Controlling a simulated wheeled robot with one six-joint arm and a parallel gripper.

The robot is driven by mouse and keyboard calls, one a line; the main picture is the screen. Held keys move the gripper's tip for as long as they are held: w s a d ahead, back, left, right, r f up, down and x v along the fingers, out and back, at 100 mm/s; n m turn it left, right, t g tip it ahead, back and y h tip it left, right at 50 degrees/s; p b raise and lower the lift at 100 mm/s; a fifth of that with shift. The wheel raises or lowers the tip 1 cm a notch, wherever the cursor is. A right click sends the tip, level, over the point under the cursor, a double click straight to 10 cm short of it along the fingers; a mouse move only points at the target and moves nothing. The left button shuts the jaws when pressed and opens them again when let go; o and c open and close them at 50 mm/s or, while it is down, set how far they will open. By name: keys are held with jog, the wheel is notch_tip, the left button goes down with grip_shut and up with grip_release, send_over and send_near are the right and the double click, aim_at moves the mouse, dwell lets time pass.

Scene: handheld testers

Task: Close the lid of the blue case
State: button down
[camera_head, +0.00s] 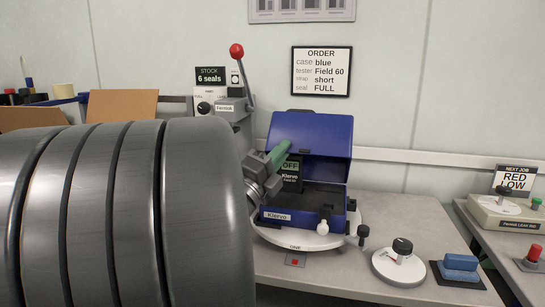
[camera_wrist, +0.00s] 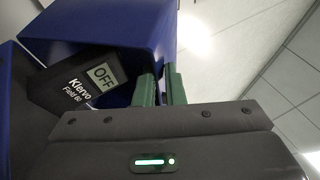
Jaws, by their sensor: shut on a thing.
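The blue case (camera_head: 300,218) sits on a round white turntable (camera_head: 283,239) with its lid (camera_head: 325,135) raised. My gripper (camera_head: 284,150) reaches in from the left at the lid's left side. In the wrist view its green fingers (camera_wrist: 161,78) stand on either side of the edge of the blue lid (camera_wrist: 120,32), shut on it. A dark tester (camera_head: 291,178) with a screen reading OFF is inside the case, partly hidden by my gripper; it also shows in the wrist view (camera_wrist: 82,82).
A press with a red-knobbed lever (camera_head: 237,52) stands behind left. A dial (camera_head: 400,258) and a blue block on a dark pad (camera_head: 460,266) lie right of the case. A red button (camera_head: 295,262) is in front. My dark arm blocks the left foreground.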

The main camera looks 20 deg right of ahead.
jog(key=shift+s+a+f+b, duration=0.2)
jog(key=shift+f+b, duration=0.2)
jog(key=shift+f, duration=0.2)
jog(key=shift+s+a+f+b, duration=0.2)
jog(key=shift+f+b, duration=0.15)
jog(key=shift+f, duration=0.2)
jog(key=shift+d, duration=0.1)
jog(key=c, duration=1.6)
grip_release()
jog(key=shift+w, duration=0.15)
jog(key=shift+c, duration=0.2)
jog(key=shift+r, duration=0.2)
